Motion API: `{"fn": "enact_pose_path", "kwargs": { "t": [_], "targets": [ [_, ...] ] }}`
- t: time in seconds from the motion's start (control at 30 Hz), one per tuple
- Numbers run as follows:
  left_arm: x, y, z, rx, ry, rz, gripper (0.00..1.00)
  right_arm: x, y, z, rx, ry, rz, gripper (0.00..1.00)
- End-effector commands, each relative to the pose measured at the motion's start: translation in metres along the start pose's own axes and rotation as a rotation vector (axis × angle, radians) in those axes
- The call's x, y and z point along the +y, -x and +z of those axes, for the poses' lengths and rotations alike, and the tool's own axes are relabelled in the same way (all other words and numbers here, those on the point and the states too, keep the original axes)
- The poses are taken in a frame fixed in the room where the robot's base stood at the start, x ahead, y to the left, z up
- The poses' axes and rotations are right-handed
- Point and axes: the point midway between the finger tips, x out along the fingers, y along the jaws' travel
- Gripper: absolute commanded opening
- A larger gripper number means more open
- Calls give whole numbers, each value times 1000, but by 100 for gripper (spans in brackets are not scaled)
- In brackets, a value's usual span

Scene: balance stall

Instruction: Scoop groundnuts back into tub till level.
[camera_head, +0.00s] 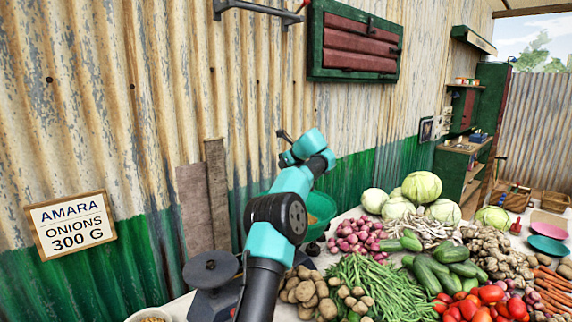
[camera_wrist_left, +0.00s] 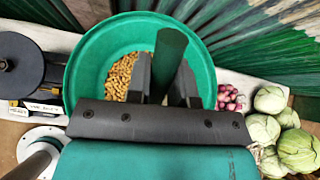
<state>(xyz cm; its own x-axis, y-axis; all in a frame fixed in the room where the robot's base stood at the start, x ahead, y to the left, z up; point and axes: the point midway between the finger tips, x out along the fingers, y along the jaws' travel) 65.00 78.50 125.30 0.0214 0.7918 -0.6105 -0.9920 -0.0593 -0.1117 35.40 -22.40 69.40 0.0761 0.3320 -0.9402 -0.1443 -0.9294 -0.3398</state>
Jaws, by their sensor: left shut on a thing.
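My left gripper (camera_wrist_left: 163,80) is shut on a dark green scoop (camera_wrist_left: 170,52), seen between its two dark fingers in the left wrist view. The scoop is over a wide green pan (camera_wrist_left: 88,60) that holds a patch of groundnuts (camera_wrist_left: 120,75) on its left side. I cannot tell whether the scoop touches the nuts or carries any. In the head view the pan (camera_head: 322,208) is partly hidden behind my left arm, and the gripper's fingers are hidden. A white tub (camera_head: 135,318) with tan contents is cut off at the bottom edge. My right gripper is not in view.
A dark balance with a round plate (camera_head: 210,268) stands left of the pan. Onions (camera_head: 358,237), potatoes (camera_head: 310,292), green beans (camera_head: 385,285), cabbages (camera_head: 422,187) and other vegetables crowd the counter to the right. A corrugated wall (camera_head: 150,130) with an "AMARA ONIONS 300 G" sign (camera_head: 70,225) is close behind.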

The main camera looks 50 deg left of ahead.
Motion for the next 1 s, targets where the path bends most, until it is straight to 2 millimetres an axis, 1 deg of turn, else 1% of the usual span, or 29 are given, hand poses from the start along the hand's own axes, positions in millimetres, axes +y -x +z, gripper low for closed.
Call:
{"fn": "enact_pose_path", "kwargs": {
  "t": [0.37, 1.0],
  "targets": [
    [4, -15, -19, 0, -2, 1, 0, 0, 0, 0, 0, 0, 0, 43],
    [9, -45, -59, 0, -1, -1, 0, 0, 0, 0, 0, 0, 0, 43]
  ]
}}
